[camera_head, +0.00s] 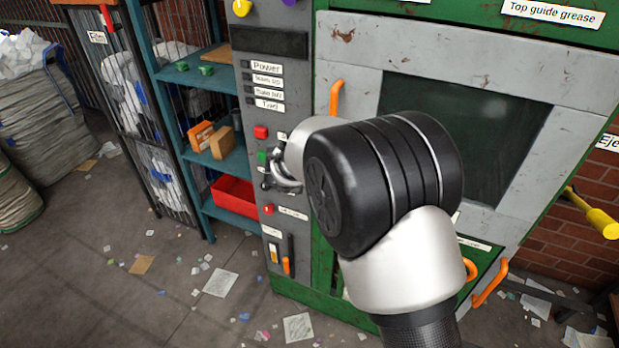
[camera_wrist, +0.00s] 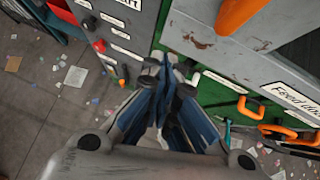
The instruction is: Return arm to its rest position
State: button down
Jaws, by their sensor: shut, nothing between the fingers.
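My arm reaches from the bottom of the head view up in front of a green and grey machine (camera_head: 345,50). Its black and silver joints hide part of the machine front. My gripper shows in the wrist view (camera_wrist: 167,68), with its blue-sided fingers closed together and nothing between them. It points toward the machine's lower front. In the head view the end of the arm is mostly hidden behind my own joint, near the grey control panel (camera_head: 262,120). I cannot tell whether the fingers touch the panel.
The panel carries labelled switches, a red button (camera_head: 261,132) and an orange-handled lever (camera_head: 287,266). Orange handles (camera_head: 337,98) stick out from the machine. A teal shelf (camera_head: 222,165) holds a red bin (camera_head: 235,194). Full sacks (camera_head: 45,115) stand at left. Paper scraps litter the open floor.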

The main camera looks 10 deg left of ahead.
notch_tip(320, 180, up, 11)
jog(key=s+d+n+t+y+b, duration=0.2)
jog(key=n+y, duration=0.1)
jog(key=n, duration=0.4)
jog(key=s+d+r+n+g+y+b, duration=0.1)
jog(key=s+d+r+n, duration=0.2)
jog(key=s+n, duration=0.25)
jog(key=s+d+r+n+y+b, duration=0.1)
jog(key=s+d+r+n+y, duration=0.2)
jog(key=n, duration=0.4)
jog(key=s+d+f+n+g+h+b, duration=0.1)
jog(key=s+d+f+n, duration=0.3)
jog(key=s, duration=0.6)
jog(key=s+d+f+n+g+h+b, duration=0.1)
jog(key=s+d+f+n+g+h, duration=0.1)
jog(key=s+d+n, duration=0.5)
jog(key=s+d+f+n+g+h+b, duration=0.2)
jog(key=s+d+f+n, duration=0.3)
jog(key=s, duration=0.8)
jog(key=d+h, duration=0.1)
jog(key=d, duration=0.1)
jog(key=shift+d+f+n+h, duration=0.3)
jog(key=shift+d+n+h, duration=0.05)
jog(key=shift+d+h, duration=0.05)
jog(key=c, duration=2.4)
grip_release()
jog(key=shift+s, duration=0.1)
